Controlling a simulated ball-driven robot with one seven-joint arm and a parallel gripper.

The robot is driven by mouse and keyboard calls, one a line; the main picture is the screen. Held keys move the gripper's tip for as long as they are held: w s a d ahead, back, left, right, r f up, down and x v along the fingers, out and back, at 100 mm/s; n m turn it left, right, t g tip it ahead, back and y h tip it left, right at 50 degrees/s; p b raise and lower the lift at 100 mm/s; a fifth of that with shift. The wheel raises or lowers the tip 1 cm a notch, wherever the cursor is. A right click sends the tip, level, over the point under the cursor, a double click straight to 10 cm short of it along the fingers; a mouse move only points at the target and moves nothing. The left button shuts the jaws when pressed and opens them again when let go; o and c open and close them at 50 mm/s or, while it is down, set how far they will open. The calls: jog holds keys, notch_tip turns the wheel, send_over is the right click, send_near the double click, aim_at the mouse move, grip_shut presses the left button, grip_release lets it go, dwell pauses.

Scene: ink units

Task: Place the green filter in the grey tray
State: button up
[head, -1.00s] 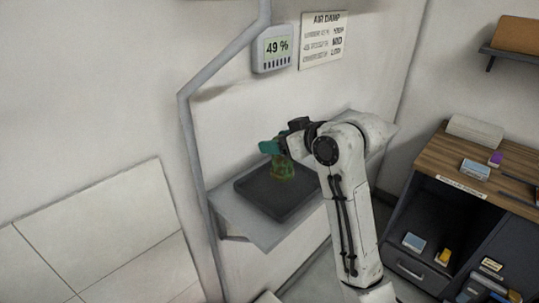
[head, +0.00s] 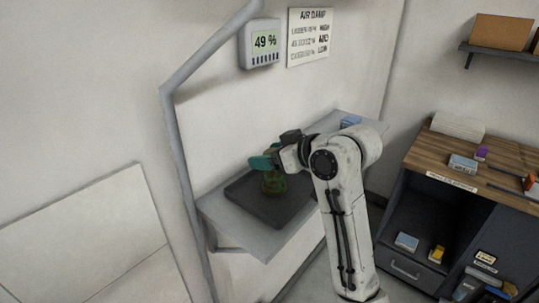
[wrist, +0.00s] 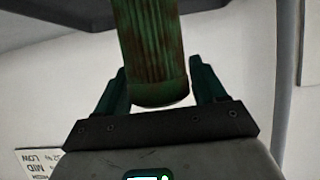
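The green filter (head: 273,184), a ribbed cylinder with brownish marks, stands about upright over the grey tray (head: 250,205). My gripper (head: 268,163) has teal fingers and is shut on the filter's upper part. In the wrist view, the filter (wrist: 152,50) lies between the two fingers (wrist: 160,88), and its near end shows. The tray is dark, flat and low-rimmed. Its dark underside or edge seems to show at the top of the wrist view (wrist: 60,18). I cannot tell whether the filter's base touches the tray floor.
The tray lies on a light grey wall shelf (head: 238,228). A bent grey pipe (head: 178,150) runs beside the shelf's left end. A small blue item (head: 350,120) sits at the shelf's far end. A wooden-topped cabinet (head: 480,165) with several small items stands at the right.

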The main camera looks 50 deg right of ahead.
jog(key=shift+o, duration=1.2)
jog(key=shift+r, duration=0.15)
jog(key=p+v, duration=0.9)
jog(key=v, duration=0.3)
